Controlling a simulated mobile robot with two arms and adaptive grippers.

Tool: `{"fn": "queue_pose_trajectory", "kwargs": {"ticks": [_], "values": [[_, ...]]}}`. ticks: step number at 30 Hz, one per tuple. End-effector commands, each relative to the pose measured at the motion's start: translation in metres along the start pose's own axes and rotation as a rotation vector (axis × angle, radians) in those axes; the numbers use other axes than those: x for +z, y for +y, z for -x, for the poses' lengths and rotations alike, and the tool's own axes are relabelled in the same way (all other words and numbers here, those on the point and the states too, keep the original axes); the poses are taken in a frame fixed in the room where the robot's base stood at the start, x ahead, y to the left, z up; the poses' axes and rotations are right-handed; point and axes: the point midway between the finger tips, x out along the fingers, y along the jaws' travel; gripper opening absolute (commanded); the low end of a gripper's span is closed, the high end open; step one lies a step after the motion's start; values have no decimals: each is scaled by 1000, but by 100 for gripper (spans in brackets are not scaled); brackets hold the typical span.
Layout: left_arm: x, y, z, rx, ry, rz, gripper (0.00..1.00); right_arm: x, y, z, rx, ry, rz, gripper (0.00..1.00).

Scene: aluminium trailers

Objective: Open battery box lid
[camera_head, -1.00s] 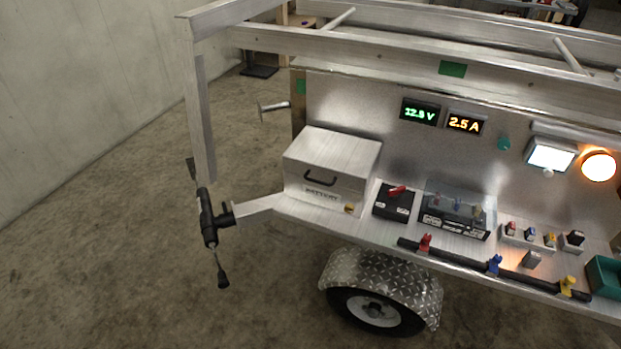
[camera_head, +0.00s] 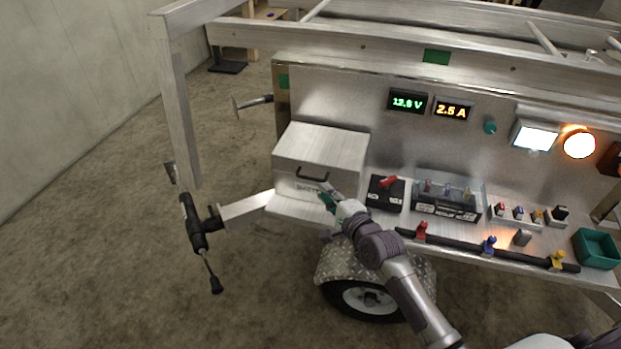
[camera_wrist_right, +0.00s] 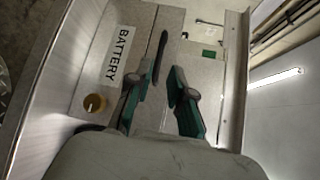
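The battery box (camera_head: 294,190) is a silver metal box on the left end of the trailer shelf. Its lid (camera_head: 325,143) is down. A dark handle (camera_head: 312,175) is on the front; it also shows as a dark bar in the right wrist view (camera_wrist_right: 154,56). My right gripper (camera_head: 329,196) is in front of the box, just below the handle's right end, hiding part of the label. In the wrist view its two fingers (camera_wrist_right: 163,92) are apart with nothing between them; contact with the handle cannot be told. My left gripper is not in view.
A black battery with a red switch (camera_head: 386,192) and a clear-covered fuse block (camera_head: 446,200) stand right of the box. A dark bar with coloured clips (camera_head: 487,246) runs along the shelf edge. An aluminium rail (camera_head: 400,52) passes above.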

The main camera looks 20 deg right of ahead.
Motion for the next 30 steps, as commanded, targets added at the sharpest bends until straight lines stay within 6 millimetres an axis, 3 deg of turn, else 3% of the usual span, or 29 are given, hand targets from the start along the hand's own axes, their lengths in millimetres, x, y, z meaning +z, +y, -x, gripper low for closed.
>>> {"fn": "queue_pose_trajectory", "kwargs": {"ticks": [6, 12, 25, 28, 30], "values": [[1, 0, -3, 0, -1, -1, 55, 0, 0, -48, -1, -1, 2, 21], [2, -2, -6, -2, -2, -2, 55, 0, 0, -74, -1, 0, 2, 21], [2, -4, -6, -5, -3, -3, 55, 0, 1, -83, 0, 0, 2, 21], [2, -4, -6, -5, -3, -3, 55, 0, 1, -83, 0, 0, 2, 4], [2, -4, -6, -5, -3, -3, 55, 0, 1, -83, 0, 0, 2, 0]]}}
